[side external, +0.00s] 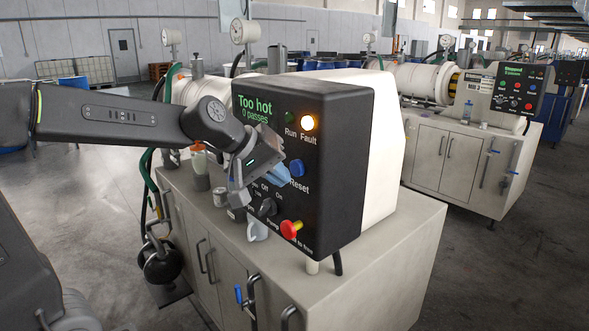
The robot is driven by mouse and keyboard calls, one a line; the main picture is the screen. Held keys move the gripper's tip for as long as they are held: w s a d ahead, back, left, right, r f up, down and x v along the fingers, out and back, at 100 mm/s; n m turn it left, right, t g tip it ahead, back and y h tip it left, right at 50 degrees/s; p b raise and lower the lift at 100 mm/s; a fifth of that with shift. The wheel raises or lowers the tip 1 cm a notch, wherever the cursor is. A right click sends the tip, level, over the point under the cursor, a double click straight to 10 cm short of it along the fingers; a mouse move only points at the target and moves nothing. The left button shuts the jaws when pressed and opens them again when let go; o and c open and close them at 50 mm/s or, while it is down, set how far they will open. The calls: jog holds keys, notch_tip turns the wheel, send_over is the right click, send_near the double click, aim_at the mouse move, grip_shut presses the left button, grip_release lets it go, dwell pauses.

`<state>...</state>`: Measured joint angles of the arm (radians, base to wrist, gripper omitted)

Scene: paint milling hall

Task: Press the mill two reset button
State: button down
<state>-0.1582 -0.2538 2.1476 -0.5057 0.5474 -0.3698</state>
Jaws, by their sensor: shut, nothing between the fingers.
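A black control panel (340,165) faces left on the near mill, its display reading "Too hot, 0 passes". A round blue button (297,168) sits on it, with the label "Reset" below. The Fault lamp (307,122) glows orange and the Run lamp (290,118) is dark. My gripper (279,176) is shut and empty, in front of the panel just left of the blue button. A small gap to the button shows in the picture; depth and contact are unclear. My gripper hides part of the panel's left side.
A white mug (257,230) and small containers stand on the cabinet at left. Another mill (425,84) with a similar panel (517,90) stands behind right.

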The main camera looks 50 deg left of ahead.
jog(key=shift+w, duration=0.1)
jog(key=shift+w, duration=0.35)
jog(key=shift+w, duration=0.45)
dwell(0.8)
jog(key=shift+s, duration=0.9)
jog(key=shift+s, duration=0.1)
jog(key=s, duration=0.4)
jog(key=shift+s, duration=0.4)
dwell(0.6)
